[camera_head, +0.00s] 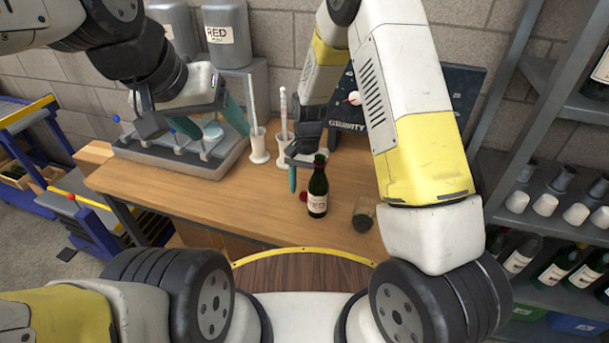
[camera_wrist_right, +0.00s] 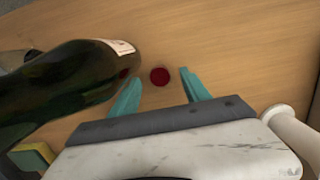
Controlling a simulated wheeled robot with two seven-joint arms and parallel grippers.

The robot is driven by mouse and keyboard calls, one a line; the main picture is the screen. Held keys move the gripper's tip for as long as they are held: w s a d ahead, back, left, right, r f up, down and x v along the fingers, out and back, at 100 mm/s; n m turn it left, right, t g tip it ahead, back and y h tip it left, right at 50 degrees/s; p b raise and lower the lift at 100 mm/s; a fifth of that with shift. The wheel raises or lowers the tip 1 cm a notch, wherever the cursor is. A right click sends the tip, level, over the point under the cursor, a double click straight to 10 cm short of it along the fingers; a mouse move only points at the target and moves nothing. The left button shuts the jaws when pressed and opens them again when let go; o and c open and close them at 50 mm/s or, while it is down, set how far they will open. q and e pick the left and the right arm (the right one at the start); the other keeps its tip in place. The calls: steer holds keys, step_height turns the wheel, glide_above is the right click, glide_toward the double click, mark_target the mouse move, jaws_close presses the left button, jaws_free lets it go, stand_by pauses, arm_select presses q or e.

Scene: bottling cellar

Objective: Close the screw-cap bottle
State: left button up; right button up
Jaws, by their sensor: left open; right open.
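The dark green wine bottle (camera_head: 318,192) with a white RED label stands upright on the wooden table, its top dark. It also fills the left of the right wrist view (camera_wrist_right: 65,85). A red screw cap (camera_head: 303,196) lies on the table just left of the bottle. In the right wrist view the cap (camera_wrist_right: 159,76) lies between and beyond the fingertips. My right gripper (camera_head: 297,176) is open and empty, its teal fingers pointing down above the cap, close beside the bottle. My left gripper (camera_head: 212,122) is open and empty at the left, over the grey bottling tray.
A glass (camera_head: 363,215) stands right of the bottle. The grey tray (camera_head: 190,162) with cups is at the back left. White cylinders (camera_head: 258,145) stand behind. Shelves with bottles (camera_head: 555,265) are at the right. The table's front left is clear.

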mark_target(305, 194)
steer(key=shift+f, duration=0.7)
jaws_close()
steer(key=shift+r, duration=0.15)
step_height(305, 194, up, 18)
stand_by(0.4)
